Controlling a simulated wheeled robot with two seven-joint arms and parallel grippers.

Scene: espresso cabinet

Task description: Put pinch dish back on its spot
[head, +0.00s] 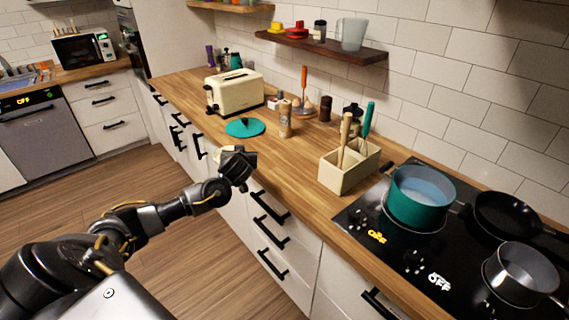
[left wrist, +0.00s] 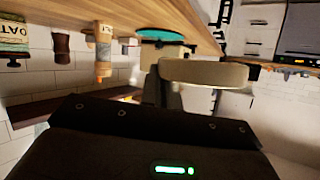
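The pinch dish looks to be a small shallow beige round dish (left wrist: 203,73), seen edge-on in the left wrist view. My left gripper (left wrist: 162,88) is shut on its rim, with the fingers at one side of the dish. In the head view the pale dish (head: 222,154) shows partly behind my dark left gripper (head: 238,160), near the front edge of the wooden counter (head: 205,95). Whether the dish touches anything besides the fingers cannot be told. No marked spot for the dish can be made out. My right gripper is not in view.
A teal round lid (head: 245,127) lies on the counter just beyond the gripper. A salt shaker (head: 285,120), a cream toaster (head: 234,91) and a utensil box (head: 348,168) stand nearby. A hob with a teal pot (head: 420,205) is at right.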

